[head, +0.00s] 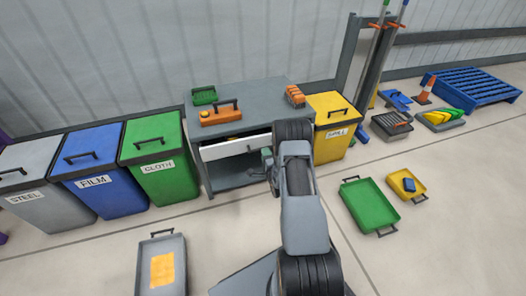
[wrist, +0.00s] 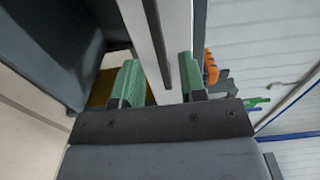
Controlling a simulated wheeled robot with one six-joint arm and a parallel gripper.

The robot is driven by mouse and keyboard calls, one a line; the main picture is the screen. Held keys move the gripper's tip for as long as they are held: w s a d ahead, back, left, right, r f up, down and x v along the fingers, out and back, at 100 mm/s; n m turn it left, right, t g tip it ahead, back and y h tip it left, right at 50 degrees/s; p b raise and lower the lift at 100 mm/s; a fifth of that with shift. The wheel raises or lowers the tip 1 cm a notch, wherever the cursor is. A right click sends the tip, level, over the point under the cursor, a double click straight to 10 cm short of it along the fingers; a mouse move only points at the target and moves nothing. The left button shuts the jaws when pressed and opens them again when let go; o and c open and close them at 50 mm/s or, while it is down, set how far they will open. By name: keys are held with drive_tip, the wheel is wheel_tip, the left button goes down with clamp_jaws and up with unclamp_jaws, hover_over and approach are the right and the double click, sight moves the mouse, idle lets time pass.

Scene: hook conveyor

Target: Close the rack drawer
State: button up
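The rack (head: 262,98) is a grey cabinet with a flat top and an open lower shelf. Its white-fronted drawer (head: 236,147) stands partly out, with a dark gap behind the front. The right part of the drawer is hidden behind my arm. My gripper (head: 267,163) is at the right part of the drawer front, partly hidden by the arm. In the wrist view, the green fingers of my gripper (wrist: 161,80) are apart. The white drawer front (wrist: 140,30) and a dark handle bar (wrist: 157,42) lie between or just beyond them. I cannot tell whether they touch.
Green (head: 204,95) and orange (head: 220,114) items sit on the rack top. Cloth (head: 154,150), film (head: 92,165) and steel (head: 35,180) bins stand left; a yellow bin (head: 335,125) stands right. Trays, including a green tray (head: 370,205), lie on the floor.

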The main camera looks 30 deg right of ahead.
drive_tip(key=shift+w+d+b, duration=0.25)
drive_tip(key=shift+w, duration=0.9)
drive_tip(key=shift+w+d+b, duration=0.2)
drive_tip(key=shift+w, duration=0.9)
clamp_jaws()
